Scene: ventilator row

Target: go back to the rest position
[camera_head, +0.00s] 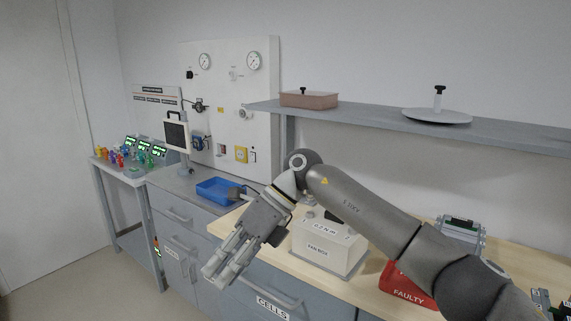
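My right arm reaches in from the lower right, and its gripper (222,272) hangs in front of the grey drawer cabinet, pointing down and to the left. Its fingers lie close side by side, and I see nothing between them. The angle does not show clearly whether they are open or shut. It is apart from the blue tray (212,195) behind it and the white box (327,250) to its right. My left gripper is not in view.
A grey shelf (385,122) above holds a pinkish box (309,100) and a round lid (437,116). The floor at the lower left is clear.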

